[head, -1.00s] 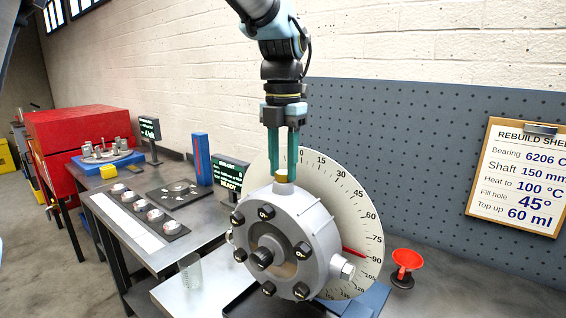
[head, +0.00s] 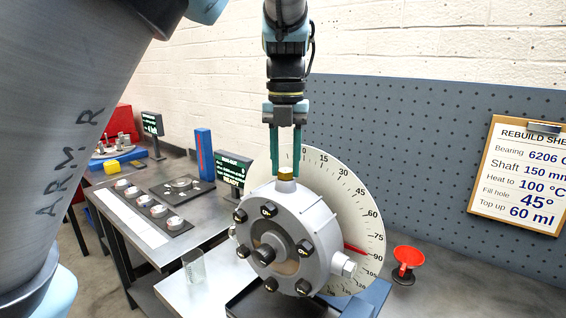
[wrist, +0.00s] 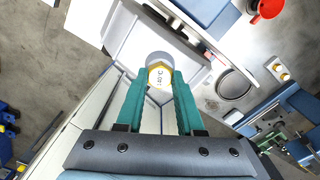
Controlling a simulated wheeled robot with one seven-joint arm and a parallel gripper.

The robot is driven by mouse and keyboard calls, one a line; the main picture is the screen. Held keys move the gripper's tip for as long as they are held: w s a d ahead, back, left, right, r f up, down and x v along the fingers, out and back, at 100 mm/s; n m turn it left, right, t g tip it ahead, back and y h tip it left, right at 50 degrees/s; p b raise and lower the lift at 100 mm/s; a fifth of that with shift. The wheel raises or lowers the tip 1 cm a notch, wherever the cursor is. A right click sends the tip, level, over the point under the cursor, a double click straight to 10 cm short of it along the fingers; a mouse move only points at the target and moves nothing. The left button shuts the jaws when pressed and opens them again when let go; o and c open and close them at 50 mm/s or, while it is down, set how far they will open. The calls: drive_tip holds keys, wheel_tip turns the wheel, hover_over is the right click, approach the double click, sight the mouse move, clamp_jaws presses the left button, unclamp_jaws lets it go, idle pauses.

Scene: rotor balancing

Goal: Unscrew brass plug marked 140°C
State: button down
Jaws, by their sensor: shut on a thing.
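The brass plug (head: 287,174) sits on top of the round grey housing (head: 297,212). In the wrist view the plug (wrist: 160,76) shows a yellow hex face marked 140°C. My gripper (head: 286,168) points straight down from above, with its two teal fingers on either side of the plug, shut on it. In the wrist view the fingertips (wrist: 161,84) flank the hex. The plug's lower part is at the housing top, and I cannot tell how far its thread is out.
A white dial (head: 345,190) with a red pointer stands behind the housing. A silver hex fitting (head: 346,265) juts from its right side. A red funnel (head: 407,258) stands at right. Screens, a blue block (head: 203,156) and trays of parts are at left.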

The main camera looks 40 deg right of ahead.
drive_tip(key=shift+a+f+n, duration=0.1)
drive_tip(key=shift+n, duration=2.1)
drive_tip(key=shift+c, duration=2.3)
unclamp_jaws()
drive_tip(key=shift+c, duration=0.3)
